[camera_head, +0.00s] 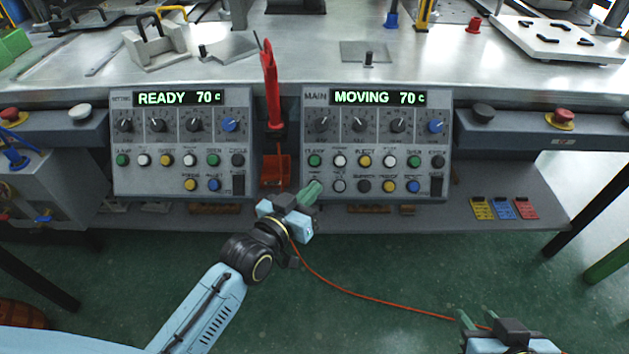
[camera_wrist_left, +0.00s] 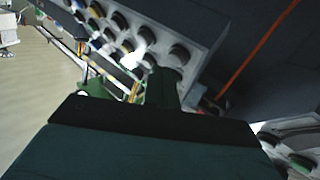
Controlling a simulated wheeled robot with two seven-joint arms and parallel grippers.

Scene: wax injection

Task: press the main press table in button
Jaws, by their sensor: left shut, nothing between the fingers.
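The MAIN control panel (camera_head: 376,140) stands at the centre right under the bench top, its display (camera_head: 378,98) reading "MOVING 70 c". Below its knobs are rows of coloured buttons; the labels are too small to read surely, so I cannot tell which is the table in button. My left gripper (camera_head: 312,190) is shut and empty, its green fingertips in front of the panel's lower left corner, overlapping the lower row's left end. Contact cannot be told. The wrist view shows a panel's buttons (camera_wrist_left: 120,45) beyond the fingers.
A second panel (camera_head: 181,140) at the left reads "READY 70 c". Between the panels hang a red tool (camera_head: 270,85) and a red-orange box (camera_head: 274,172). An orange cable (camera_head: 370,296) crosses below. Coloured cards (camera_head: 504,208) lie on the shelf at right.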

